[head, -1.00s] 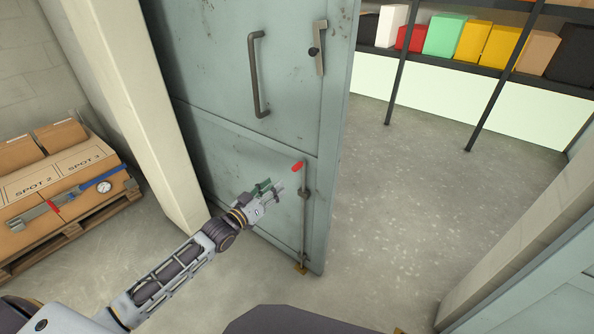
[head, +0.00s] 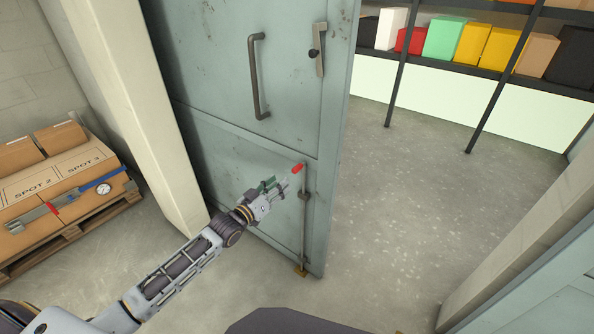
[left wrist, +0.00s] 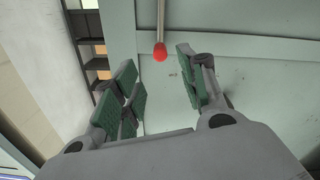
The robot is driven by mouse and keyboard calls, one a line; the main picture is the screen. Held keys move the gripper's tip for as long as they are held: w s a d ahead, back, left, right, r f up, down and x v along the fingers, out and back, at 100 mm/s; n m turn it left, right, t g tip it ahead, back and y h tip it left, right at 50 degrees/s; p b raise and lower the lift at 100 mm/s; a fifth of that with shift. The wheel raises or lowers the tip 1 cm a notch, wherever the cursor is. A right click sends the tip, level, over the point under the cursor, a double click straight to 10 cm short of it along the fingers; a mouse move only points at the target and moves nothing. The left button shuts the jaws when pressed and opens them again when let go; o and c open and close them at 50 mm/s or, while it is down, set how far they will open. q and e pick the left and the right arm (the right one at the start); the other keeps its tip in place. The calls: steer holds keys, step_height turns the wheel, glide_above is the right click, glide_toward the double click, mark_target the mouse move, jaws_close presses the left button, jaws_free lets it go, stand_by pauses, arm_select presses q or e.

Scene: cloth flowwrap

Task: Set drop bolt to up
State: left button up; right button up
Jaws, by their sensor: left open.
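The drop bolt (head: 303,228) is a thin upright rod on the lower part of the grey-green door, near its free edge. Its red-tipped handle (head: 297,169) is at the top of the rod, and its lower end meets a yellowish piece at the floor. My left gripper (head: 282,184) is open and empty, just left of and slightly below the red tip. In the left wrist view the red tip (left wrist: 160,52) shows beyond and between the open green-padded fingers (left wrist: 160,85), apart from them. My right gripper is not in view.
The door (head: 225,150) stands ajar, with a pull handle (head: 258,77) and a latch (head: 318,50) higher up. A pallet of boxes (head: 60,185) is at the left. Shelves with coloured boxes (head: 445,36) stand beyond the doorway. The floor (head: 400,200) right of the door is clear.

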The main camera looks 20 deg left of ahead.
mark_target(293, 172)
arm_select(q)
steer(key=shift+b+x, duration=0.4)
steer(key=shift+x, duration=3.1)
steer(key=shift+b+x, duration=0.35)
steer(key=shift+x, duration=1.75)
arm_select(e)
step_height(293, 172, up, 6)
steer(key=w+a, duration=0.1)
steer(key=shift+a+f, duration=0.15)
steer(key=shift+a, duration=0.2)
arm_select(q)
steer(key=shift+c, duration=0.4)
jaws_close()
